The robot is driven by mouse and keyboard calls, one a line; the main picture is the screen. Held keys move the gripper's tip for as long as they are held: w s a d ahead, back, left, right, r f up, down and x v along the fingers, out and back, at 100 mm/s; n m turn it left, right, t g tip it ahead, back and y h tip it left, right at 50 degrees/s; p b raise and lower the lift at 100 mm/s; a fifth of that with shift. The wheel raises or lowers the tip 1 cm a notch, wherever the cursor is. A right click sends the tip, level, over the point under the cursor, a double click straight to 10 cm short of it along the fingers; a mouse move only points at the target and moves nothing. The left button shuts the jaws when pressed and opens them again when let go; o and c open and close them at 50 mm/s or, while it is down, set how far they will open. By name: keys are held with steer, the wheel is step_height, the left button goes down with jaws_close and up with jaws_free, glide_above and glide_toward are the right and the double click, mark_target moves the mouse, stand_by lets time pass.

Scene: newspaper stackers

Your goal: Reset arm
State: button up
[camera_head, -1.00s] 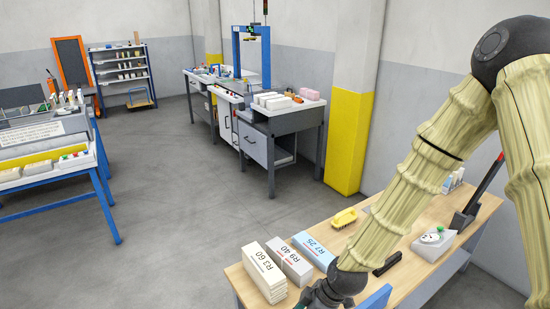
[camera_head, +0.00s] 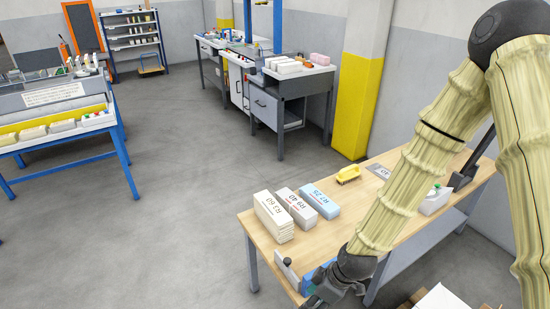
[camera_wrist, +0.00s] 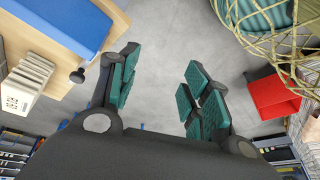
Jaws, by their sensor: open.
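My gripper (camera_wrist: 157,90) is open in the wrist view, with green pads on its fingers and only grey floor between them. In the head view my gripper (camera_head: 322,290) is low in the picture, just off the front edge of the wooden table (camera_head: 370,213). My arm comes down from the upper right and covers part of the table. Nothing is held in the fingers that I can see.
Paper stacks marked R3 60 (camera_head: 272,217), R9 40 (camera_head: 308,203) and R7 25 (camera_head: 322,200) stand on the table. A yellow brush (camera_head: 348,174) lies behind them. A red bin (camera_wrist: 273,96) shows in the wrist view. Open floor (camera_head: 190,200) lies left.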

steer(key=s+d+f+m+h, duration=0.2)
steer(key=s+d+f+m, duration=0.4)
steer(key=s, duration=0.4)
steer(key=s+d+f+m+h, duration=0.1)
steer(key=s+d+f+m, duration=0.5)
steer(key=s+f, duration=0.3)
steer(key=shift+s+f+m+g+h, duration=0.35)
steer(key=shift+s+m, duration=0.35)
steer(key=shift+s, duration=0.3)
